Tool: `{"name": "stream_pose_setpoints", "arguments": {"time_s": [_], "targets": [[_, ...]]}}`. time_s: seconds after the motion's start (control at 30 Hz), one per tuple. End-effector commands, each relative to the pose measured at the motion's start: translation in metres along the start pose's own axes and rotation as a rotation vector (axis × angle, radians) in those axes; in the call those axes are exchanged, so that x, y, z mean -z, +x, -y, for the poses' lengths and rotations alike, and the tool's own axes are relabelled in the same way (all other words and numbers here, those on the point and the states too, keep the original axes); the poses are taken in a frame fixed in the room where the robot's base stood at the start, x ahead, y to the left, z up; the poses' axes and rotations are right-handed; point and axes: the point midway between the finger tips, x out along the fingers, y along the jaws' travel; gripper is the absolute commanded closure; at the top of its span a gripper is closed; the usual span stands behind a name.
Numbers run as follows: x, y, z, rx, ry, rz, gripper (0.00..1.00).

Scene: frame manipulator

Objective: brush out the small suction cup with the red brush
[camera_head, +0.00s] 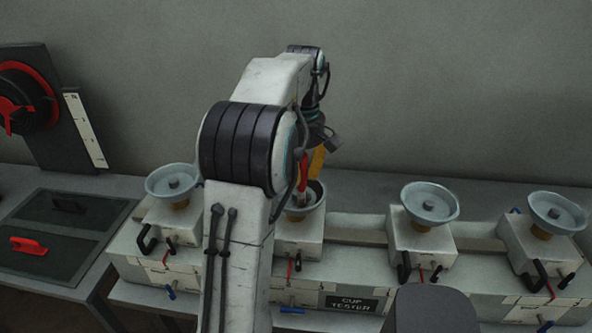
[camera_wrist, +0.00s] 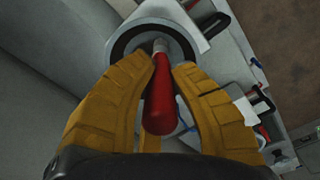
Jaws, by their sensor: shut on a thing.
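My gripper (camera_wrist: 165,75) has yellow fingers and is shut on the red brush (camera_wrist: 160,105). In the wrist view the brush's pale tip points into a round grey cup (camera_wrist: 118,42) with a dark inside. In the head view the red brush (camera_head: 303,172) points down into a cup (camera_head: 318,205) on the second station from the left, partly hidden by my arm. Whether the bristles touch the cup cannot be told. Three other pale blue cups show, at the left (camera_head: 172,180), right of centre (camera_head: 430,203) and far right (camera_head: 557,212); relative sizes are hard to judge.
The cups stand on white blocks along a bench with a "CUP TESTER" plate (camera_head: 351,303). Black handles and small levers stick out in front. At the left are dark panels with a red handle (camera_head: 28,246) and a red dial (camera_head: 22,98). A plain wall stands behind.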

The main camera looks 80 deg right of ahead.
Motion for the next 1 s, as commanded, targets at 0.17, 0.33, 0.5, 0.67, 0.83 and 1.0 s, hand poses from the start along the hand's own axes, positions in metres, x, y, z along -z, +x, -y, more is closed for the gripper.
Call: {"name": "stream_pose_setpoints", "arguments": {"time_s": [0.17, 0.33, 0.5, 0.67, 0.83, 1.0], "targets": [[-0.002, -0.002, -0.006, 0.000, 0.001, 0.000, 1.00], [-0.005, -0.001, -0.015, 0.001, 0.001, 0.000, 1.00], [-0.005, -0.001, -0.020, -0.001, 0.000, 0.000, 1.00], [-0.004, -0.001, -0.026, 0.001, 0.000, 0.001, 1.00], [-0.002, 0.000, -0.034, -0.001, 0.000, 0.000, 1.00], [0.004, 0.001, -0.041, -0.001, -0.001, 0.000, 1.00]]}}
